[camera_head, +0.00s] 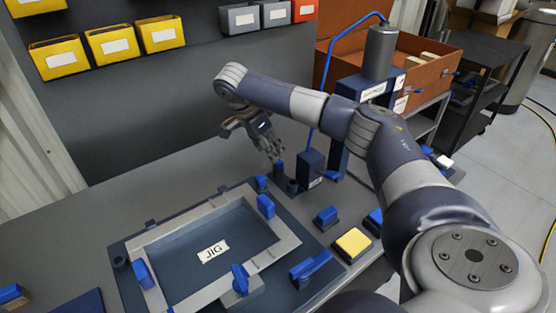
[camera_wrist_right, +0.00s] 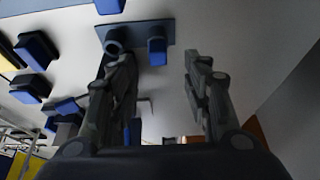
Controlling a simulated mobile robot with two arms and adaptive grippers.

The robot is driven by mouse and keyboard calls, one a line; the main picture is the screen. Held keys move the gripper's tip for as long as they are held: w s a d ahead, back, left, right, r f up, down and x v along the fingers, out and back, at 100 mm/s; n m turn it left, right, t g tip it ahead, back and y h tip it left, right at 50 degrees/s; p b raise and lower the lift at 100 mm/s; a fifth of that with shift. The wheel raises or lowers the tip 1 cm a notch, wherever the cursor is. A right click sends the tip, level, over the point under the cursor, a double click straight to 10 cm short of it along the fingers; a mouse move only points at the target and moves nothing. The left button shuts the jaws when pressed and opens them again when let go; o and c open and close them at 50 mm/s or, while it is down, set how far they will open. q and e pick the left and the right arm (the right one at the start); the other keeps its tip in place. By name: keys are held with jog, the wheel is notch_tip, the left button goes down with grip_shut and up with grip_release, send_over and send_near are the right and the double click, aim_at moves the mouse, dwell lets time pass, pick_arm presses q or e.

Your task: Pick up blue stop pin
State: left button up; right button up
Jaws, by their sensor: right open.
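My right gripper (camera_head: 272,155) hangs over the back of the bench, just above several small blue and dark upright pieces. A blue pin-like piece (camera_head: 278,169) stands just below its fingertips; I take it to be the blue stop pin. A blue piece (camera_wrist_right: 157,48) shows beyond the fingertips on a dark plate (camera_wrist_right: 138,28), beside a dark ring-shaped socket (camera_wrist_right: 113,42). My left gripper is out of view.
A grey frame jig (camera_head: 175,232) labelled JIG, with blue clamps, covers the bench front. A blue-and-dark block (camera_head: 311,168) stands right of the gripper. A yellow-topped block (camera_head: 352,244) and small blue parts lie at right. Yellow bins (camera_head: 110,40) hang behind. Bench left of the gripper is clear.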

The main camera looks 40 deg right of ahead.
aim_at(278, 169)
jog(key=shift+p+x, duration=0.55)
jog(key=shift+x, duration=2.5)
jog(key=shift+s+r, duration=0.1)
jog(key=shift+s, duration=0.05)
grip_shut()
